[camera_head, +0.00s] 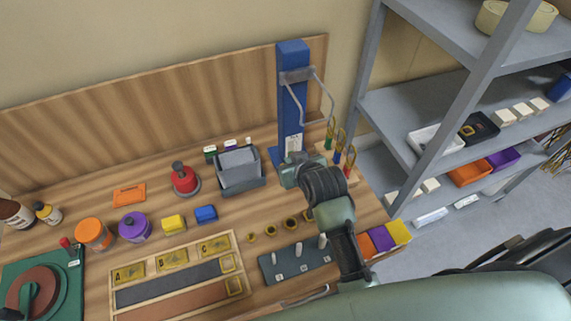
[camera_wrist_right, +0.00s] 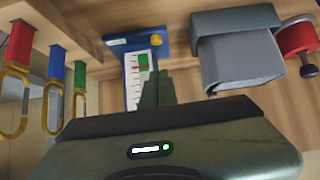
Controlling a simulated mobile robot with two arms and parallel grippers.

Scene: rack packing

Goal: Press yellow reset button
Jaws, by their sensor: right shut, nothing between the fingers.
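A tall blue stand (camera_head: 292,95) with a grey lever and a white label stands at the back of the wooden bench. In the right wrist view, a small yellow button-like spot (camera_wrist_right: 156,39) shows on the blue part above the white scale label (camera_wrist_right: 134,82), which bears green and red marks. My right gripper (camera_head: 287,174) is at the foot of the stand. Its fingers (camera_wrist_right: 157,73) are together and empty, in front of the label and below the yellow spot; contact cannot be told. The yellow spot cannot be made out in the head view. My left gripper is not in view.
A grey bin (camera_head: 241,182) and a red round object (camera_head: 184,180) stand left of the blue stand. Looped tools with coloured handles (camera_head: 351,158) hang close on its right. A yellow block (camera_head: 173,224) lies on the bench. A metal shelf (camera_head: 410,120) is at the right.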

